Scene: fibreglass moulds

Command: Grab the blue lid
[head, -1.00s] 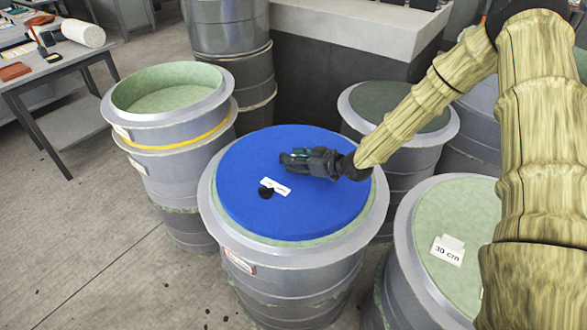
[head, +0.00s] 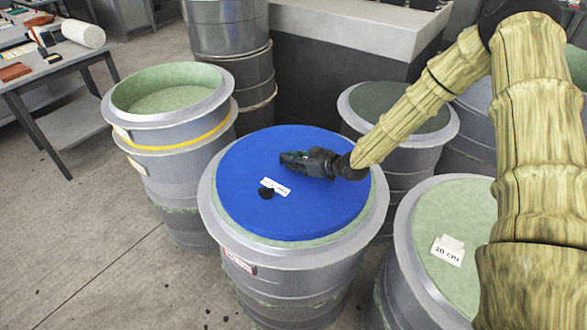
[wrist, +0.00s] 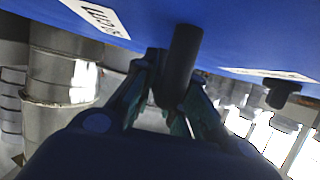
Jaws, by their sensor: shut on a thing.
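The blue lid (head: 320,212) lies flat on top of the middle grey mould (head: 300,275). It has a white label (head: 275,186) and a dark round knob (head: 266,193) on its near left part. My gripper (head: 288,160) is low over the far half of the lid, pointing left. In the wrist view, the lid's blue surface (wrist: 225,35) fills the top, and my gripper's fingers (wrist: 170,95) are closed around a dark cylindrical knob (wrist: 182,60) that stands out from it. A second knob (wrist: 283,92) shows at right beside a label. The fingertips' contact is partly hidden.
An open green-lined mould (head: 165,95) stands to the left. Another mould (head: 400,105) stands behind at right, and one with a "30 cm" card (head: 448,250) at front right. A concrete-topped block (head: 360,25) is behind. A table (head: 50,75) is far left.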

